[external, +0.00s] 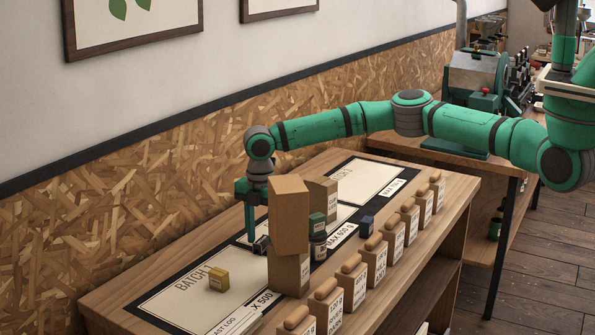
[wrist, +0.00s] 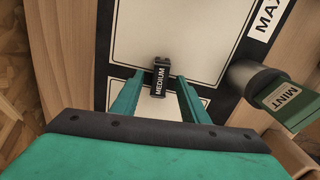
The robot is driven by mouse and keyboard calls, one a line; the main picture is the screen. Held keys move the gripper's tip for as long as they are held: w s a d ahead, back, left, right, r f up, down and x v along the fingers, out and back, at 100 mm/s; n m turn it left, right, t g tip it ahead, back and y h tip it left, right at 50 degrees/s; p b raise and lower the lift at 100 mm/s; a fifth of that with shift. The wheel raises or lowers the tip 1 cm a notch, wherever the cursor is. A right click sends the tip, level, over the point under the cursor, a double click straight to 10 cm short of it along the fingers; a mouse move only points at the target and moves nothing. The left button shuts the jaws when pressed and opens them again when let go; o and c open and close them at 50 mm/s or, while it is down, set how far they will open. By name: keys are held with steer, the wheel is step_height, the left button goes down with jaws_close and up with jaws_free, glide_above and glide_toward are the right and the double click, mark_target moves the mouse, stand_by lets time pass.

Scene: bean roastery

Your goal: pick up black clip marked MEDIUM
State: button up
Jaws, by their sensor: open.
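The black clip marked MEDIUM (wrist: 160,78) lies on the printed mat on the table, its label readable in the wrist view. In the external view a dark clip (external: 261,245) shows right at my fingertips. My gripper (external: 254,240) points down over the mat, left of the tall cardboard box. In the wrist view my gripper (wrist: 152,88) is open, one green finger on each side of the clip with gaps between. The clip sits between and slightly beyond the fingertips.
A tall cardboard box (external: 289,220) stands close to the right of my gripper.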

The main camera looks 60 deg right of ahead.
steer(key=shift+f, duration=0.1)
jaws_close()
